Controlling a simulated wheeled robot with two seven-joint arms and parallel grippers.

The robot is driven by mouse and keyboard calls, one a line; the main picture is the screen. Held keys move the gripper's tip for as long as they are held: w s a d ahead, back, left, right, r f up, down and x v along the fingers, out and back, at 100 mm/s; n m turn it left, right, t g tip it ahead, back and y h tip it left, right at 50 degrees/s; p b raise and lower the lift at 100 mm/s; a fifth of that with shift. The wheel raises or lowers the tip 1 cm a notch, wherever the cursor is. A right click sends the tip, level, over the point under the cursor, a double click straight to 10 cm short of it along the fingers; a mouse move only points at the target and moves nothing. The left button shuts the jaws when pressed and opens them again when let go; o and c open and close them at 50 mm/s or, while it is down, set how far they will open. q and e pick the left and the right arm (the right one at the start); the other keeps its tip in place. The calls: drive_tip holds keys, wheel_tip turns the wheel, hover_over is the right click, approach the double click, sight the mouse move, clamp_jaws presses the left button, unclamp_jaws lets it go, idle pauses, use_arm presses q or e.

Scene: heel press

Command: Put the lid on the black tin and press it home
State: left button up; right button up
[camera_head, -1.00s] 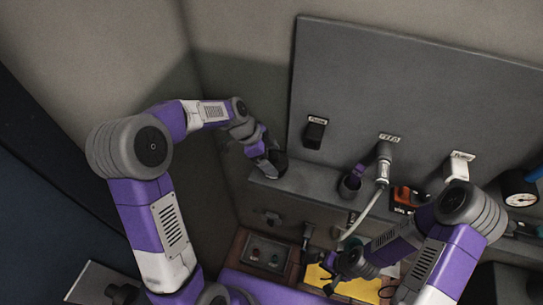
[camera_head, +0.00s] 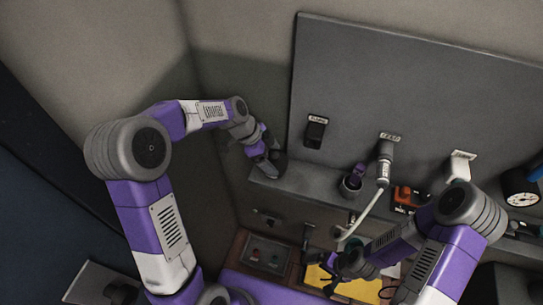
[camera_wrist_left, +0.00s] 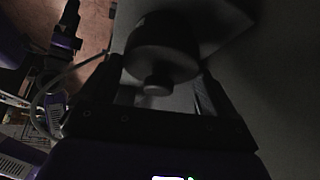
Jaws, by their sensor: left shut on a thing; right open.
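My left gripper (camera_head: 268,161) is at the left end of the grey ledge, shut on a dark round piece. In the left wrist view that piece (camera_wrist_left: 162,58) sits between the fingers, with a small knob (camera_wrist_left: 157,87) facing the camera; it looks like the lid. A dark tin-like shape (camera_head: 280,165) shows beside the gripper in the head view, mostly hidden by it. The contact between lid and tin is too dark and covered to tell. My right gripper (camera_head: 340,273) is open, low over the yellow sheet, away from the tin.
The grey ledge (camera_head: 312,187) runs right under a large back panel (camera_head: 420,90). On it stand a dark cup (camera_head: 350,185) with a purple item and an orange-red device (camera_head: 406,197). A hanging grey tool (camera_head: 384,165) has a pale cable. A gauge (camera_head: 520,197) is far right.

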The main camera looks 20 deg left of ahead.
use_arm(q)
drive_tip(key=shift+f, duration=0.15)
drive_tip(key=o, duration=0.5)
drive_tip(key=shift+r, duration=0.2)
drive_tip(key=shift+r+p, duration=1.95)
drive_tip(key=shift+r, duration=1.5)
